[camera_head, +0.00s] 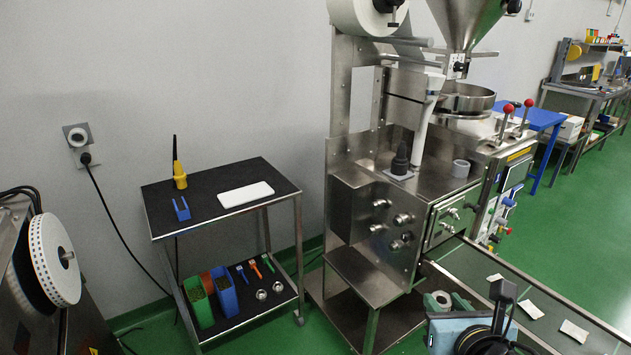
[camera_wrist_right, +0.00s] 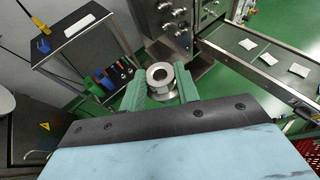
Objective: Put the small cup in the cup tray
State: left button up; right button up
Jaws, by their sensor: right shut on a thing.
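The small cup is a round grey metal piece with an open top (camera_wrist_right: 160,75). In the right wrist view it sits between the two green fingers of my right gripper (camera_wrist_right: 161,92), which is shut on it. In the head view the cup (camera_head: 442,297) shows as a pale ring at the lower right, held by my right gripper (camera_head: 441,303) in front of the packing machine. Nothing in view is plainly a cup tray; a flat white slab (camera_head: 246,194) lies on the cart top. My left gripper is not in view.
The steel packing machine (camera_head: 353,225) stands near the cup, with a grey ring-like part (camera_head: 461,168) on its top. A conveyor (camera_head: 490,266) carries several white packets. The black-topped cart (camera_head: 215,220) at left holds coloured bins and small metal cups below.

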aim_at(258, 191)
jog(key=i, duration=1.1)
jog(key=u, duration=1.05)
jog(key=i, duration=0.5)
jog(key=u, duration=0.55)
